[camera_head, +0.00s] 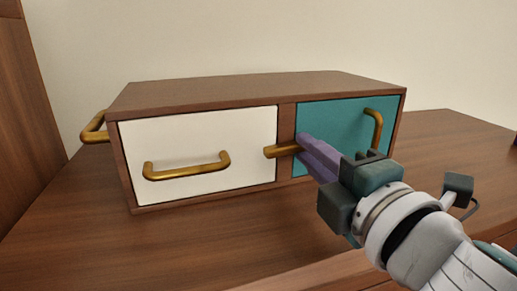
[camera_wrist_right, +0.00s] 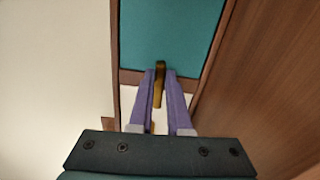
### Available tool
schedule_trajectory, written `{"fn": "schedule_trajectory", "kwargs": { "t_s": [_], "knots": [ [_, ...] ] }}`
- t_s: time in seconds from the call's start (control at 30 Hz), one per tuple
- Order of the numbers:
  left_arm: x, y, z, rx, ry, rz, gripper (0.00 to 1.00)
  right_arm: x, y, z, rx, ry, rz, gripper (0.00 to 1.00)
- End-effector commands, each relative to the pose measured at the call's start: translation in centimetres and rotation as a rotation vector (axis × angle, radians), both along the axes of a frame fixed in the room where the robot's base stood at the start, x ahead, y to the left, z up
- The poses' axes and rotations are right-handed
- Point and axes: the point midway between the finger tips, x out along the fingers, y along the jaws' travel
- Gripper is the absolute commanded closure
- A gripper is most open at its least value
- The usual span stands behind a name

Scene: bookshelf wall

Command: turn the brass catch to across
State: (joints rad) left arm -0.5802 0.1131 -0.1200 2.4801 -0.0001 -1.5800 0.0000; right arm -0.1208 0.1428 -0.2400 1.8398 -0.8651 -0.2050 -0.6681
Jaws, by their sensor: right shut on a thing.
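The brass catch (camera_head: 281,150) lies level on the front of the wooden cabinet. Its left end overlaps the right edge of the white front (camera_head: 200,125); its right part is hidden behind my fingers. My right gripper (camera_head: 303,143) is shut on the catch, its purple fingers coming in from the lower right. In the right wrist view the catch (camera_wrist_right: 158,90) shows between the two fingers, crossing the wooden divider between the teal front (camera_wrist_right: 170,35) and the white one. My left gripper is not in view.
The white front has a level brass handle (camera_head: 185,172), and the teal front an upright one (camera_head: 377,128). Another brass handle (camera_head: 94,128) sticks out from the cabinet's left side. The wooden surface (camera_head: 70,225) around the cabinet is clear. A wooden panel (camera_head: 22,110) stands at far left.

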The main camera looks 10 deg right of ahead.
Motion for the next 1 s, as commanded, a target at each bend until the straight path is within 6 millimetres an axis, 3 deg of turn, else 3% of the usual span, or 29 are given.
{"fn": "schedule_trajectory", "kwargs": {
  "t_s": [0.7,0.73,1.0],
  "knots": [
    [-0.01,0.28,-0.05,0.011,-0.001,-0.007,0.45,-0.01,0.02,-0.14,0.081,0.008,0.001,1.0],
    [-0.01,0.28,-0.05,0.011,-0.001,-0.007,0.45,-0.01,0.02,-0.14,0.081,0.008,0.001,0.83],
    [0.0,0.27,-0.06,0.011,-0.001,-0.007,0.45,0.0,0.01,-0.14,0.079,0.008,0.0,0.54]
  ]
}}
